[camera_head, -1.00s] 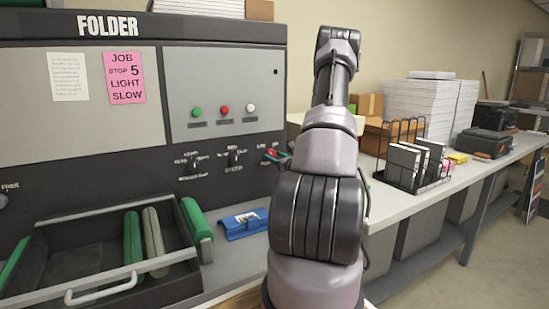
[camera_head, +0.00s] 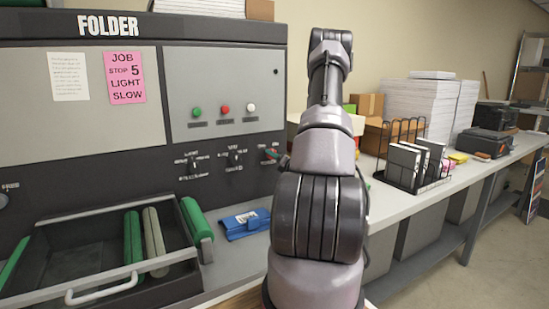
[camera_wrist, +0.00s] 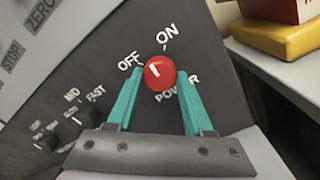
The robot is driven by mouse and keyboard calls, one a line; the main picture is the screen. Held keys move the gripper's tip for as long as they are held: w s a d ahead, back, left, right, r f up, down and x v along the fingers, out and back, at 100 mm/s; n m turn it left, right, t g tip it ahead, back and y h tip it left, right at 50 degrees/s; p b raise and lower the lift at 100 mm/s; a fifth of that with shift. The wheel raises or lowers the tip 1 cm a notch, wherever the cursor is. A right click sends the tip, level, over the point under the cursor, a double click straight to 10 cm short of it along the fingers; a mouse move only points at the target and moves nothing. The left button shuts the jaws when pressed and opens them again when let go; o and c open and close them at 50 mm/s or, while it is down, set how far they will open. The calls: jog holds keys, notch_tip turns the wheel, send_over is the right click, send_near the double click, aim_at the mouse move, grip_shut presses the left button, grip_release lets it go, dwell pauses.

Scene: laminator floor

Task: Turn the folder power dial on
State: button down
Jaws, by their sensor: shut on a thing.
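The folder power dial is a round red knob (camera_wrist: 160,72) with a white pointer line, on the dark panel in the wrist view. OFF is printed at its upper left, ON above it and POWER below. The pointer line slants up and left; I cannot tell exactly which label it lines up with. My gripper (camera_wrist: 161,80) has its two teal fingers on either side of the dial, shut on it. In the head view the folder (camera_head: 225,65) fills the left, and my arm hides most of the gripper at the panel's right end.
A MID/FAST dial (camera_wrist: 52,143) is left of the power dial in the wrist view. A blue case (camera_head: 245,223) lies below the panel, beside the folder's open tray (camera_head: 75,285). The counter (camera_head: 395,205) holds a wire rack (camera_head: 420,165) on the right.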

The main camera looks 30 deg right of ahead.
jog(key=shift+m, duration=4.1)
jog(key=shift+s, duration=0.1)
jog(key=shift+c, duration=1.5)
grip_release()
jog(key=s, duration=1)
jog(key=shift+s+a+f, duration=0.2)
jog(key=shift+s+a, duration=0.15)
